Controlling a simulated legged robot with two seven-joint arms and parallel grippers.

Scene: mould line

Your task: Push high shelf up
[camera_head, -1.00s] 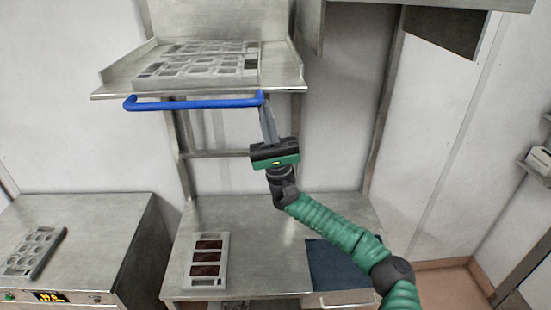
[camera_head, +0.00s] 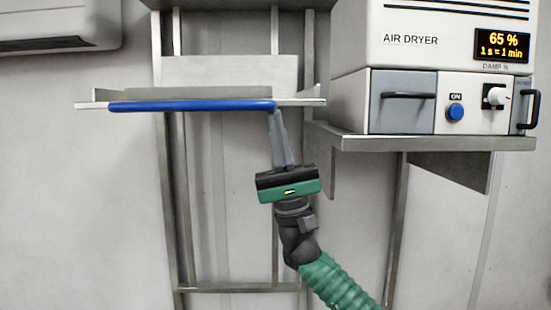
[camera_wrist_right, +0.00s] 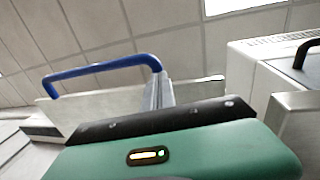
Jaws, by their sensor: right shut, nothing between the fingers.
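The high shelf (camera_head: 215,72) is a metal shelf with a raised back plate, seen nearly edge-on in the head view. A blue bar handle (camera_head: 190,106) runs along its front edge. My right gripper (camera_head: 274,114) points upward with its fingers shut, its tips at the right end of the blue handle; whether they touch it is hard to tell. The wrist view shows the blue handle (camera_wrist_right: 100,70) and the shut fingers (camera_wrist_right: 158,82) at its right end. The shelf's top surface is hidden from this low angle. My left gripper is not in view.
An air dryer (camera_head: 420,55) with a lit display stands on a metal side shelf (camera_head: 430,144) to the right. Metal uprights (camera_head: 178,220) carry the high shelf. Another shelf underside (camera_head: 240,5) lies above. A white unit (camera_head: 60,22) hangs at upper left.

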